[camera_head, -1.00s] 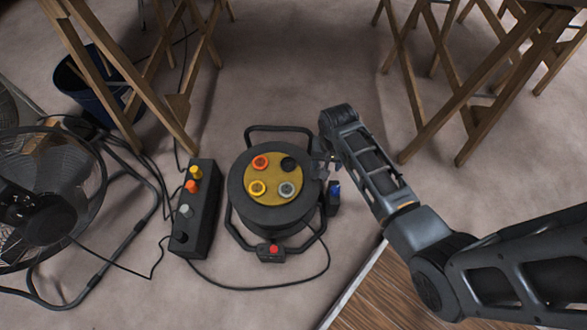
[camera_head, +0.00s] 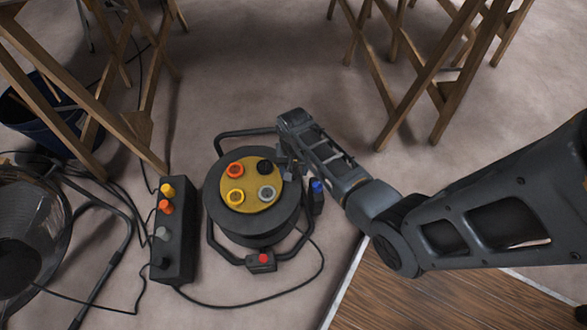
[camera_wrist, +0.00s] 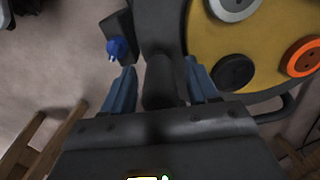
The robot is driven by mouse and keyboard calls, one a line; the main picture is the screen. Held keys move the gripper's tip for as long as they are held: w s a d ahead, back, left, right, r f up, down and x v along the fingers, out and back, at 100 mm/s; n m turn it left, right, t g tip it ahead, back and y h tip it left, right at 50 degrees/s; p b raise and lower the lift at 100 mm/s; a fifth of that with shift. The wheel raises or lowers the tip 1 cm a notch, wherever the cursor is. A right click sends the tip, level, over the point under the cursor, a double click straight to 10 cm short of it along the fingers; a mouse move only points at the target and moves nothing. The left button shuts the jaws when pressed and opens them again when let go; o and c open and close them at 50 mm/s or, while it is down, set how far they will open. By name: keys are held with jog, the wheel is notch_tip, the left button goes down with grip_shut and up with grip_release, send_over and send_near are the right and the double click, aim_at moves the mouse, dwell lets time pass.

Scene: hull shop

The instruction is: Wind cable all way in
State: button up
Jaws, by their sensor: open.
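The cable reel (camera_head: 248,222) stands on the floor, with a yellow face (camera_head: 251,203) carrying orange, yellow, grey and black round sockets. Its black cable (camera_head: 268,297) lies out along the floor, from the reel's right side towards the power strip (camera_head: 178,245). My gripper (camera_head: 287,166) is at the reel's upper right rim. In the wrist view its open fingers (camera_wrist: 161,88) are on either side of a dark upright knob (camera_wrist: 160,82); I cannot tell whether they touch it. A blue plug (camera_head: 317,188) in a dark holder is right of the reel and in the wrist view (camera_wrist: 117,48).
A fan (camera_head: 22,235) stands at left, with loose cables behind it. A blue bucket (camera_head: 45,120) is under wooden trestles (camera_head: 130,85). More trestles (camera_head: 420,80) stand behind right. A wooden board (camera_head: 420,300) lies at lower right. Floor between the trestle groups is clear.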

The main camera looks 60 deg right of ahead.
grip_shut()
dwell(0.5)
